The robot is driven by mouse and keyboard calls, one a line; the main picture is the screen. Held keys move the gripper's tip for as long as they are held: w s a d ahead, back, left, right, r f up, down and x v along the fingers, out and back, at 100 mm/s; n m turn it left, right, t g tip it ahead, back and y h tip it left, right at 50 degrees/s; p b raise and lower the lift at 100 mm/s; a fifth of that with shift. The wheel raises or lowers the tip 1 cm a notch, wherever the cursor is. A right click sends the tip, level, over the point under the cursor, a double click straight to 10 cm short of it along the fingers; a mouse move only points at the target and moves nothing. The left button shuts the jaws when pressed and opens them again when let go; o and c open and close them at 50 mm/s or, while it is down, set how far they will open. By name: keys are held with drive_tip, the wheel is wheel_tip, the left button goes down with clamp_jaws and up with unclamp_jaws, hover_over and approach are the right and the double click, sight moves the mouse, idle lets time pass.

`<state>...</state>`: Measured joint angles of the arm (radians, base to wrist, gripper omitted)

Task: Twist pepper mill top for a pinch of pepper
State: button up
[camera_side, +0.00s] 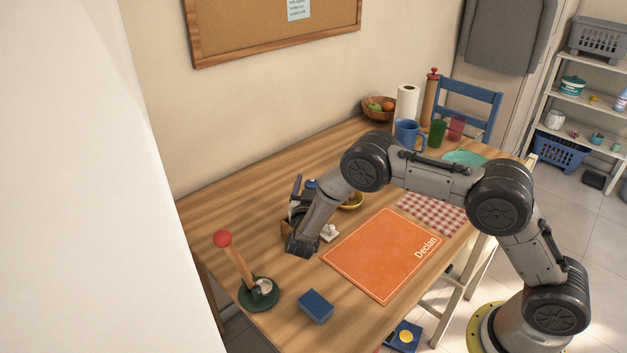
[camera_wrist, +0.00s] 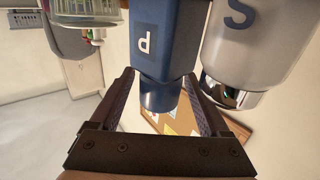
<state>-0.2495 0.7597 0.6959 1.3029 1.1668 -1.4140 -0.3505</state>
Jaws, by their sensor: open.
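In the wrist view a blue pepper mill (camera_wrist: 168,45) marked with a P stands upside down in the picture. Its narrower blue top (camera_wrist: 160,97) is between the two fingers of my gripper (camera_wrist: 160,88). The fingers are apart, one on each side; I cannot tell whether either touches the top. In the side view my gripper (camera_side: 298,205) is low over the table's left part, and my arm hides most of the mill.
A silver shaker (camera_wrist: 240,45) marked S is close beside the mill. On the table (camera_side: 235,195) are a yellow bowl (camera_side: 351,202), an orange mat (camera_side: 375,258), a blue sponge (camera_side: 315,307) and a red-knobbed stick on a green base (camera_side: 246,272). A blue mug (camera_side: 406,134) stands farther back.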

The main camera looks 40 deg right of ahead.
drive_tip(key=v, duration=1.2)
drive_tip(key=shift+s+a+r, duration=0.1)
